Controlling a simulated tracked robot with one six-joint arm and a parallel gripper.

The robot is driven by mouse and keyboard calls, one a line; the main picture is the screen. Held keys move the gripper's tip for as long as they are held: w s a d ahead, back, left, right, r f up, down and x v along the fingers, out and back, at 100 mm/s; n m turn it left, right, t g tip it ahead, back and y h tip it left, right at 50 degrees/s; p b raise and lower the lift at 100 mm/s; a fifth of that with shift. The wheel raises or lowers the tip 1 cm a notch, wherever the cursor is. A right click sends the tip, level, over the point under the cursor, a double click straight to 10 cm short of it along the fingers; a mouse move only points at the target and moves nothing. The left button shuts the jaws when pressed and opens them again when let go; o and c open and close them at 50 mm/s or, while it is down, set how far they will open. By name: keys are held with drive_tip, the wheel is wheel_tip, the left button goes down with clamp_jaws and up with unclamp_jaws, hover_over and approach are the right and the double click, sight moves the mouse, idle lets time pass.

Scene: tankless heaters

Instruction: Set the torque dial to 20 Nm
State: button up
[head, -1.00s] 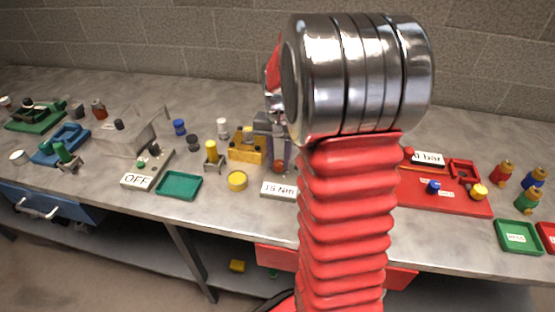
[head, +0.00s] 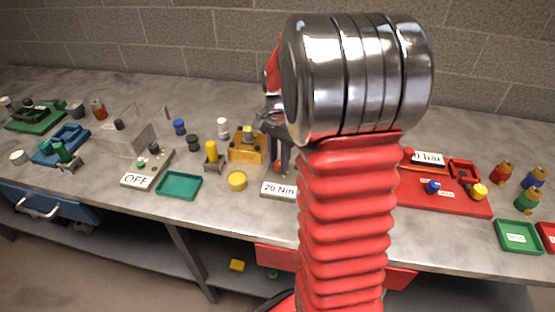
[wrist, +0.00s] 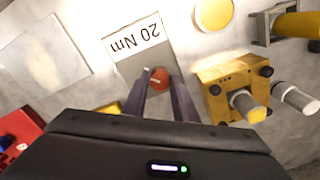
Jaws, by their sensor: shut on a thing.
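The torque unit is a grey block with a white display (head: 279,189) that reads "20 Nm" in the head view. The display also shows upside down in the wrist view (wrist: 135,37). The orange-red dial (wrist: 158,78) sits on the block beside the display. My gripper (wrist: 158,82) points down at the dial, with its two dark fingers on either side of it, shut on it. In the head view the dial (head: 278,168) shows small between the fingers, and my arm hides the right part of the block.
A yellow block with a grey-topped post (head: 247,146) stands close left of my gripper. A yellow round piece (head: 237,181) and a teal tray (head: 179,186) lie nearer the bench's front. A red panel (head: 460,203) is to the right, partly behind my arm.

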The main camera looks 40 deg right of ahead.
sight(279, 163)
drive_tip(key=shift+s+a+f, duration=0.1)
drive_tip(key=shift+s+f, duration=0.05)
drive_tip(key=o, duration=1)
drive_tip(key=shift+o, duration=0.2)
drive_tip(key=shift+r, duration=0.25)
drive_tip(key=shift+r, duration=0.25)
wheel_tip(279, 163, up, 13)
